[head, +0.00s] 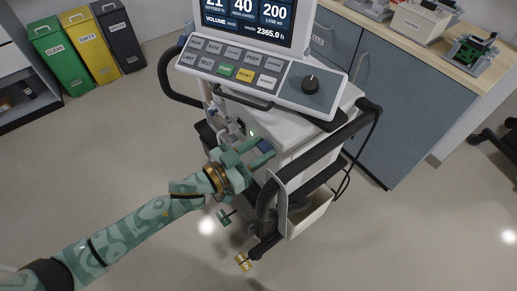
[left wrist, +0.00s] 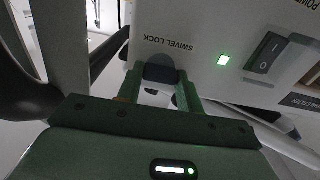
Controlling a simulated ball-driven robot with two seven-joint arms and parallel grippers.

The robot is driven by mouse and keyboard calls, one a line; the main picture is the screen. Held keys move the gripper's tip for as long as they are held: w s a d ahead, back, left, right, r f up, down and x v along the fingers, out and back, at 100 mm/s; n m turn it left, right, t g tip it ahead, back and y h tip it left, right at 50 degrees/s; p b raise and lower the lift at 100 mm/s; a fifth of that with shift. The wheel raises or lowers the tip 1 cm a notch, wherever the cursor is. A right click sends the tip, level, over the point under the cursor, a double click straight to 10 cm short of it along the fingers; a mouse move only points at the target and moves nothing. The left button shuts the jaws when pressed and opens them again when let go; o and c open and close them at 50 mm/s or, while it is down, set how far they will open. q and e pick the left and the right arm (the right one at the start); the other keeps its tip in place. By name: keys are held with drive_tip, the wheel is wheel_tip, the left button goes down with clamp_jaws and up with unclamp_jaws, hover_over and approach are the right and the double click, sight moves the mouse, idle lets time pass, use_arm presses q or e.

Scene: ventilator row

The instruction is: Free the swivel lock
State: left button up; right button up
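The swivel lock is a dark, rounded knob (left wrist: 160,70) beneath the upside-down words SWIVEL LOCK on the pale panel of the ventilator cart (head: 290,135), in the left wrist view. My left gripper (left wrist: 161,84) has one green finger on each side of the knob, with no clear gap between fingers and knob; it looks shut on it. In the head view my left gripper (head: 253,150) reaches the left side of the cart below the control console, and the knob is hidden there. My right gripper is not in view.
A green light (left wrist: 223,60) and a rocker switch (left wrist: 266,52) sit beside the knob. A black handle (head: 325,143) and a pale bin (head: 309,214) are on the cart's near side. A blue-grey cabinet (head: 400,110) stands behind.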

use_arm(q)
drive_tip(key=shift+m, duration=0.4)
drive_tip(key=shift+m+p, duration=0.45)
drive_tip(key=shift+m, duration=0.15)
drive_tip(key=m, duration=0.2)
drive_tip(key=shift+m+p, duration=0.3)
drive_tip(key=shift+p, duration=0.1)
drive_tip(key=m, duration=0.5)
drive_tip(key=shift+s+f, duration=0.1)
drive_tip(key=m, duration=0.4)
drive_tip(key=shift+f+m, duration=0.1)
drive_tip(key=shift+m, duration=2.2)
drive_tip(key=o, duration=1)
